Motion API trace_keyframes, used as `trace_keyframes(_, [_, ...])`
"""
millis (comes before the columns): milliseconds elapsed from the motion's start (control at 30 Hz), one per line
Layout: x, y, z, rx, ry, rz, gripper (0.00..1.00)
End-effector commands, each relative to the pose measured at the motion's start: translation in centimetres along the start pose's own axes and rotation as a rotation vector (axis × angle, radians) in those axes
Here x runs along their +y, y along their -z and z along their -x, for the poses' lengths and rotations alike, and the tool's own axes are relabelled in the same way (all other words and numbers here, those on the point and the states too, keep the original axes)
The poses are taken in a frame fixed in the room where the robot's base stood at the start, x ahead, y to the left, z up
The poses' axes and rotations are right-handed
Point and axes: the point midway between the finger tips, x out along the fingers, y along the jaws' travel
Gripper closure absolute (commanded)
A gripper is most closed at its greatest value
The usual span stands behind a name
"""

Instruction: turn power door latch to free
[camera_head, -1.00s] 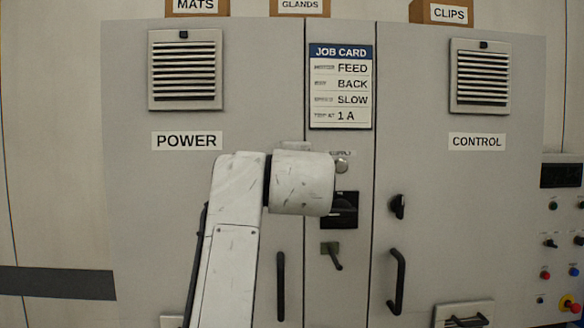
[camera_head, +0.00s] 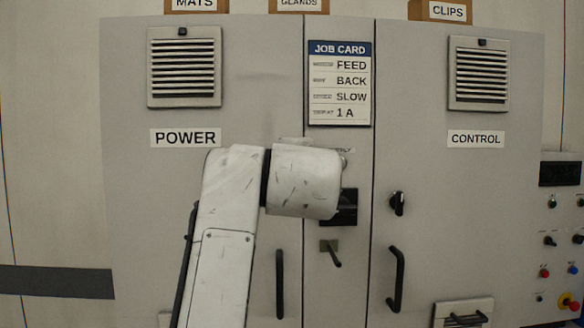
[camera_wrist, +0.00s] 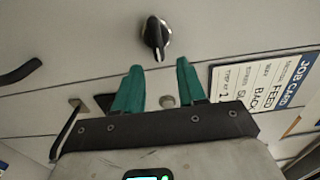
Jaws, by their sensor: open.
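The power door latch (camera_wrist: 155,38) is a black knob on a round base with a white pointer line, at the top middle of the wrist view. Its grip bar runs nearly up and down in that view, the white line toward its lower end. In the head view my arm hides it. My gripper (camera_wrist: 160,65) has two teal fingers, open and empty. The fingertips are just below the knob in the wrist view, one to each side of its line, apart from it. The power door (camera_head: 185,215) is the grey left door, flush with the cabinet front.
The centre strip holds the job card (camera_head: 340,83), a black switch (camera_head: 349,208) and a small lever (camera_head: 331,252). A silver round knob (camera_wrist: 168,101) shows between my fingers. The power door handle (camera_head: 280,285) is below my wrist. The control door latch (camera_head: 398,203) is to the right.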

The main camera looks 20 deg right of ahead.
Motion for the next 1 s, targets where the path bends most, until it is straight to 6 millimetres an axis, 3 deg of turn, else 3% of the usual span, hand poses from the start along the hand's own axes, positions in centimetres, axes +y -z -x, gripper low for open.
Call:
trace_keyframes(200, [0.2,0.0,4.4,-0.001,0.002,-0.002,0.60])
trace_keyframes(400, [0.1,0.0,6.9,0.000,0.000,0.000,0.60])
trace_keyframes(1000, [0.2,0.0,7.6,0.001,-0.003,0.003,0.60])
